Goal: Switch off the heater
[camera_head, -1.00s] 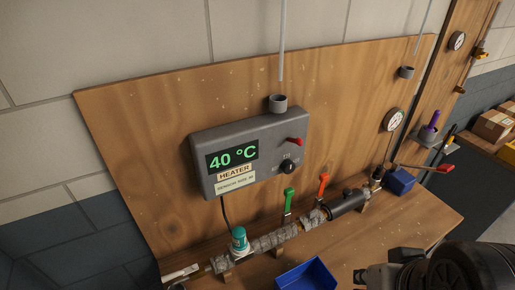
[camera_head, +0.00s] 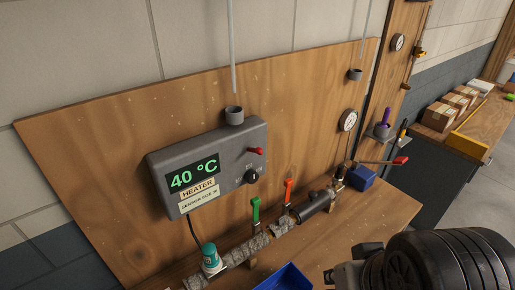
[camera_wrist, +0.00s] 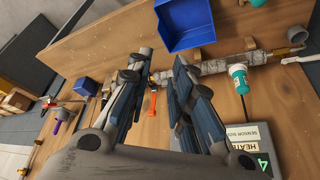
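The heater (camera_head: 215,190) is a grey box on the upright wooden board, left of centre in the head view. Its green display reads 40 °C. A red switch lever (camera_head: 256,151) and a black knob (camera_head: 253,177) sit on its right side. In the wrist view only its label end (camera_wrist: 262,144) shows at the lower right; the knob and lever are not visible there. My gripper (camera_wrist: 162,60) is open and empty, with a clear gap between its fingers. In the head view its dark body is at the lower right, apart from the heater.
A wrapped pipe (camera_head: 255,244) runs below the heater, with green (camera_head: 255,212) and orange (camera_head: 288,192) valve handles. A teal-capped sensor (camera_head: 210,257) stands on it. Blue bins (camera_head: 285,277) sit on the bench, one in front. A red-tipped lever (camera_head: 400,161) sticks out at the right.

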